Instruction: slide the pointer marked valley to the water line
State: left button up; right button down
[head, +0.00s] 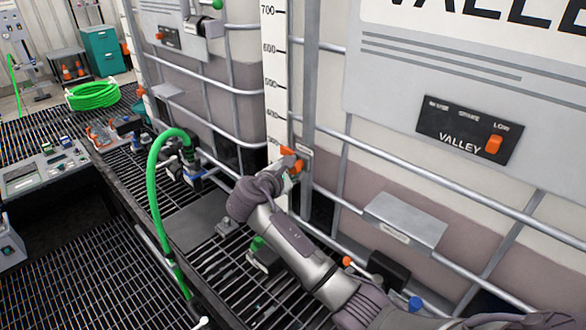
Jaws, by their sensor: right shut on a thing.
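The orange pointer (287,153) sits on the white upright scale (274,60), near the lowest visible number. My right gripper (291,166) is shut on the pointer; its fingers and wrist hide part of it. The pointer's own lettering cannot be read. The tank behind carries a big sign (470,60) reading VALLEY. The tank wall shows a pale upper part and a mauve lower part (345,185); their border looks like the water line. It lies close to the pointer's height, but I cannot tell exactly how they line up. My left gripper is out of view.
A black panel (468,134) marked VALLEY has an orange switch (494,144) at LOW. Metal cage bars (440,176) cross the tank. A green hose (154,190) arches left of my arm. A grey box (405,218) juts out at right.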

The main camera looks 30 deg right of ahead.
jog(key=c, duration=0.7)
grip_release()
jog(key=v, duration=1.2)
jog(key=shift+f, duration=0.15)
